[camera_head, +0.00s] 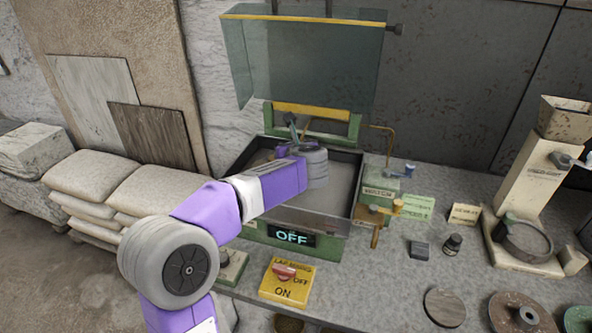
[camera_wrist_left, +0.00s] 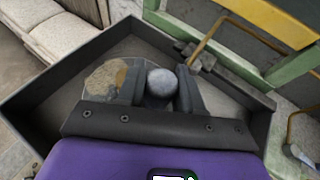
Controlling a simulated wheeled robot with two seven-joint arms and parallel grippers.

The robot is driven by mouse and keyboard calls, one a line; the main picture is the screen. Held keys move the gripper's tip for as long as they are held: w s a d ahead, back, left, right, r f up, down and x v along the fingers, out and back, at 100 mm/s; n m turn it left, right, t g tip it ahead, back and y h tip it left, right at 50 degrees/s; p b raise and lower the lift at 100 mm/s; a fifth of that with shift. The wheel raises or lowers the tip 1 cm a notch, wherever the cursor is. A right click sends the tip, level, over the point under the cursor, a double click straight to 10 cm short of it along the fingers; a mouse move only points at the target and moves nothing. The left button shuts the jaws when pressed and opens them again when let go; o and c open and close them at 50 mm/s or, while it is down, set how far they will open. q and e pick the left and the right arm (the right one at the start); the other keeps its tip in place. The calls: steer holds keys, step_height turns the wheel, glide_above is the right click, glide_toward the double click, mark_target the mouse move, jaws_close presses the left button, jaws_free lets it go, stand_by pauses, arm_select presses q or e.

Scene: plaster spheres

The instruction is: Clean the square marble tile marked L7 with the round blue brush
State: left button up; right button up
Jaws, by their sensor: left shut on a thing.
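My left gripper (camera_head: 288,140) reaches into a dark-walled tray (camera_head: 252,204) of a green machine. In the left wrist view its two fingers (camera_wrist_left: 160,88) are shut on a grey, ball-shaped thing (camera_wrist_left: 161,82). In the head view the gripper and arm hide that thing. I see no square tile marked L7 and no brush that I can make out. A small blue-topped item (camera_head: 410,168) stands on the machine's right side; I cannot tell what it is. My right gripper is not in view.
A clear hood (camera_head: 300,60) is raised above the tray. The display (camera_head: 291,237) reads OFF. A yellow switch box (camera_head: 287,281), a black block (camera_head: 419,250) and discs (camera_head: 445,307) stand on the bench.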

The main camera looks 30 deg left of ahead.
arm_select(q)
steer(key=shift+s+d+f, duration=0.1)
steer(key=shift+s, duration=0.4)
steer(key=shift+w+r+p, duration=0.65)
steer(key=shift+r+p, duration=0.15)
steer(key=shift+f, duration=0.1)
steer(key=shift+r+p, duration=1.05)
steer(key=shift+r, duration=0.3)
